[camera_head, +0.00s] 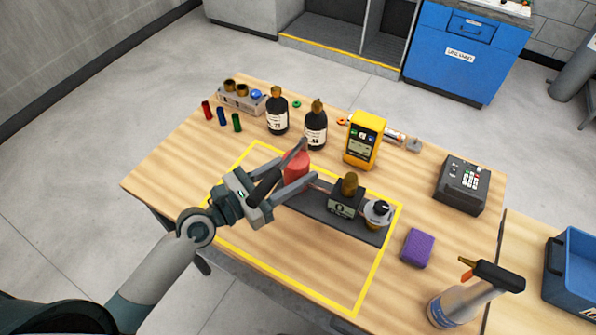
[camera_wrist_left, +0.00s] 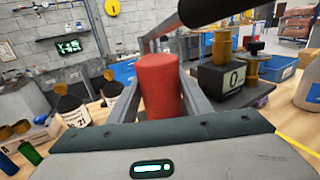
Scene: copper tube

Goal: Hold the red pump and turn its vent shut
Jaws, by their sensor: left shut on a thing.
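The red pump (camera_head: 296,169) stands upright on a dark grey base plate (camera_head: 325,213) inside a yellow outline on the wooden table. My left gripper (camera_head: 300,174) is shut on the red cylinder, one finger on each side; the cylinder also shows between the fingers in the left wrist view (camera_wrist_left: 158,85). A grey lever with a black grip (camera_head: 264,187) seems to reach back over my gripper. On the plate's right part are a black block marked 0 with a brass top (camera_head: 346,200) and a round fitting with a black knob (camera_head: 378,212). I cannot tell the knob's setting. My right gripper is not in view.
Two dark bottles (camera_head: 277,112) and a yellow meter (camera_head: 364,140) stand behind the pump. A purple sponge (camera_head: 417,248) and a spray bottle (camera_head: 468,297) are at the right. A keypad device (camera_head: 461,185) is further back.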

